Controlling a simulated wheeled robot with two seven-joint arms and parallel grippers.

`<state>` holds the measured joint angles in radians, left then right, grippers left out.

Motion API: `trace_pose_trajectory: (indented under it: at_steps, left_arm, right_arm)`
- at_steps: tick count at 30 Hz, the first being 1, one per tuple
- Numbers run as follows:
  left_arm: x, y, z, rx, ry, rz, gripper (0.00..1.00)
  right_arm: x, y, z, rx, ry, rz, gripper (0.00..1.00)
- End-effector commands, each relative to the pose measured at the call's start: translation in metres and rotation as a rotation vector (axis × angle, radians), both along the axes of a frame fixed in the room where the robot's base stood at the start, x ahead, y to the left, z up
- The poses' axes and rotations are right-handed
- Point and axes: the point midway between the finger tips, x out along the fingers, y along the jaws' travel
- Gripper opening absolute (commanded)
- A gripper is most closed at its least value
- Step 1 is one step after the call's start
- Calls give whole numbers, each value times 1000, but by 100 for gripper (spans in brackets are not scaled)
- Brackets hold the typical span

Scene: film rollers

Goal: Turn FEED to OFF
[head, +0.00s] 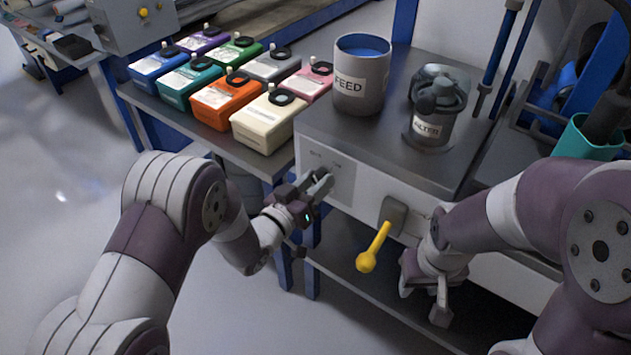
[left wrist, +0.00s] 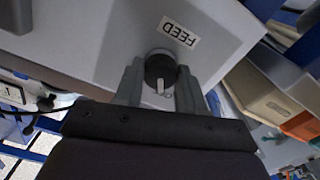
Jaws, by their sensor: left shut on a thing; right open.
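The FEED knob (left wrist: 159,67) is a dark round dial with a pale pointer on the grey cabinet's front panel. The FEED label (left wrist: 179,33) sits beside it, upside down in the left wrist view. Small marks by the pointer tip are partly hidden and cannot be read. My left gripper (head: 322,181) is at the panel, its two fingers either side of the knob and shut on it. In the head view the gripper hides the knob. My right gripper (head: 438,308) is open and empty, low in front of the cabinet.
A yellow-ended lever (head: 374,247) sticks out from the cabinet front (head: 462,225) between my grippers. A FEED canister (head: 361,90) and a FILTER unit (head: 432,112) stand on the cabinet top. Several coloured bottles, including a cream one (head: 266,125), stand on the bench to the left.

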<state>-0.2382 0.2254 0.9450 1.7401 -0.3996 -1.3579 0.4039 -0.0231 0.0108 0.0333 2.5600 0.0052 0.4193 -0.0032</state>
Motion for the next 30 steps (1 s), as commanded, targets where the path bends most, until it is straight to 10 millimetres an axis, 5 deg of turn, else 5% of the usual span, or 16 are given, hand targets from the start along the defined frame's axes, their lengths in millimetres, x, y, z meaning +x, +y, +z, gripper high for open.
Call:
trace_pose_trajectory:
  at_steps: [4,5,7,18,30]
  left_arm:
    - [-1,0,-1,0,4,0,9]
    - [-1,0,-1,0,4,0,43]
    - [-1,0,-1,0,4,0,65]
    - [-7,5,1,2,3,1,65]
    - [-86,63,1,-1,5,4,65]
  right_arm:
    - [0,0,0,0,0,0,43]
    - [0,0,0,0,0,0,43]
    - [0,0,0,0,0,0,43]
    - [0,0,3,0,0,0,43]
    - [0,0,23,0,0,0,43]
